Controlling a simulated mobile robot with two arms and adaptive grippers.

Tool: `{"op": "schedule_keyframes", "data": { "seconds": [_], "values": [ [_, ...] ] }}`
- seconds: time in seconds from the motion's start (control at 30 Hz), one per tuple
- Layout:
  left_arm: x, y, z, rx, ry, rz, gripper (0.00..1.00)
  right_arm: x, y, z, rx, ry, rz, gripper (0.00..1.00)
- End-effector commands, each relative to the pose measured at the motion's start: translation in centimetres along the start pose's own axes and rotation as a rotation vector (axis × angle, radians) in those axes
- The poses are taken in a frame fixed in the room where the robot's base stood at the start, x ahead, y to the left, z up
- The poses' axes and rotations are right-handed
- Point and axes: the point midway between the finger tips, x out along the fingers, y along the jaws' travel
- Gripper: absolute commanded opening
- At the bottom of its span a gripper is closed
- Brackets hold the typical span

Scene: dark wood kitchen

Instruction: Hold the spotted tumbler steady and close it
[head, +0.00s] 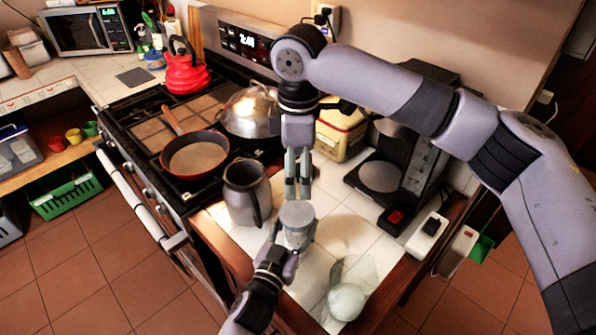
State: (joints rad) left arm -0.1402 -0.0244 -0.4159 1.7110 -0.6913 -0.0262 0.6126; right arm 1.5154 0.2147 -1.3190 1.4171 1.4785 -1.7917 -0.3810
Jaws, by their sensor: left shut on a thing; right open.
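The tumbler (297,231) stands on the white tiled counter (335,215), a small pale cup with a flat grey round top. Its spots are too small to make out, and I cannot tell whether the grey top is a lid seated on it. My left gripper (291,246) comes from below and is shut around the tumbler's lower side, hiding part of it. My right gripper (298,190) hangs pointing down just above the tumbler, with its fingers open by a narrow gap and nothing visible between them.
A dark grey pitcher (246,193) stands close left of the tumbler. A black coffee machine (412,165) is at right, a cream tin (341,132) behind. A pale round thing (346,301) lies in front. The stove (140,150) holds a red pan (195,155). Tiles right of the tumbler are clear.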

Motion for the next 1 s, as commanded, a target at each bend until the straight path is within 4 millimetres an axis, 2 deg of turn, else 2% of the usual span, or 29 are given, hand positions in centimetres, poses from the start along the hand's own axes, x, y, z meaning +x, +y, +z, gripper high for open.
{"op": "schedule_keyframes", "data": {
  "seconds": [0.07, 0.1, 0.4, 0.77, 0.87, 1.0],
  "values": [
    [0.0, -0.1, 0.1, 0.003, -0.001, -0.001, 0.0, 0.0, 0.0, 0.0, 0.0, 0.0, 0.0, 0.88],
    [0.0, -0.1, 0.1, 0.002, -0.001, -0.001, 0.54, 0.0, 0.0, 0.0, 0.0, 0.0, 0.0, 0.88],
    [0.0, 0.0, 0.0, 0.001, 0.0, 0.0, 0.74, 0.1, 0.0, 0.0, 0.0, 0.0, 0.0, 0.88],
    [-0.2, 0.0, 0.0, 0.0, 0.0, 0.0, 0.75, 0.1, 0.0, 0.0, 0.0, 0.0, 0.0, 0.88],
    [-1.2, 0.0, 0.1, -0.001, -0.002, 0.0, 0.75, 0.1, 0.0, 0.0, 0.0, 0.001, 0.0, 0.88],
    [-3.9, 0.0, 0.2, -0.001, -0.004, 0.0, 0.75, 0.1, 0.0, 0.0, 0.0, 0.0, 0.0, 0.88]
  ]
}}
